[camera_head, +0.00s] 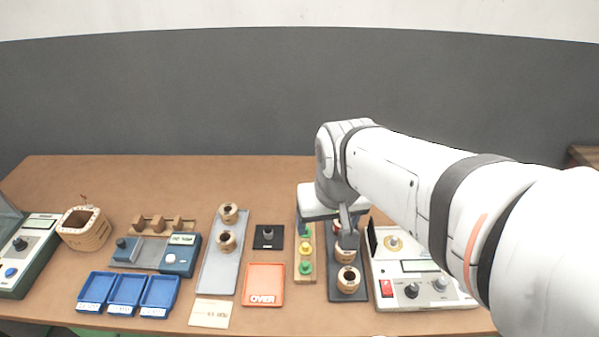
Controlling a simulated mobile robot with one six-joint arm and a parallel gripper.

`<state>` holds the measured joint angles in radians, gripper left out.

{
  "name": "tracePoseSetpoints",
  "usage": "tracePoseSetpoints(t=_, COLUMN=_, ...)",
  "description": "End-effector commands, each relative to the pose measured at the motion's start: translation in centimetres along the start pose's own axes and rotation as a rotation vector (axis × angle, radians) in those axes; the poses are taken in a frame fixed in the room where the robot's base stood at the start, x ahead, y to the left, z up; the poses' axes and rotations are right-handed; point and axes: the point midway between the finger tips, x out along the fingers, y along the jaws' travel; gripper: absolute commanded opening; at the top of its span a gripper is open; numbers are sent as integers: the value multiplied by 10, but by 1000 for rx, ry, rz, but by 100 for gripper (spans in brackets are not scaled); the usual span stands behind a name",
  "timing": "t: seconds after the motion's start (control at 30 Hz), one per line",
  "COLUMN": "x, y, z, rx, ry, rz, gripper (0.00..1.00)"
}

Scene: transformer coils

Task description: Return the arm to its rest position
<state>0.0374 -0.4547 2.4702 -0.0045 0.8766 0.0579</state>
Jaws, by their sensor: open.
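My white arm reaches in from the right over the table. My gripper (347,228) points down above a dark tray (334,291), close over a wooden coil (345,254) on it. The jaws are open, but they partly hide what lies between and behind them, so I cannot tell whether they touch the coil. A second coil (348,280) stands nearer the front on the same tray, apart from the gripper.
Left of the gripper stands a board with coloured buttons (306,267); right of it a white instrument (425,293). Farther left are an orange OVER tray (263,284), a grey tray (215,278) with two coils, blue bins (126,290) and a blue-grey device (180,256). The table's back left is clear.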

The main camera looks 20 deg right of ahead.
Motion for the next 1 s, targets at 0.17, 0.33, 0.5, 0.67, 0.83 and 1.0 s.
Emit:
tracePoseSetpoints(t=0.17, x=-12, y=-7, z=16, rx=-83, ry=32, rz=-11, gripper=76)
tracePoseSetpoints(t=0.33, x=-14, y=-8, z=18, rx=-95, ry=34, rz=-12, gripper=76)
tracePoseSetpoints(t=0.5, x=-14, y=-8, z=18, rx=-93, ry=34, rz=-12, gripper=76)
tracePoseSetpoints(t=0.67, x=-14, y=-8, z=18, rx=-92, ry=34, rz=-12, gripper=76)
tracePoseSetpoints(t=0.83, x=-14, y=-8, z=18, rx=-92, ry=34, rz=-12, gripper=76)
tracePoseSetpoints(t=1.0, x=-14, y=-8, z=18, rx=-92, ry=34, rz=-12, gripper=76)
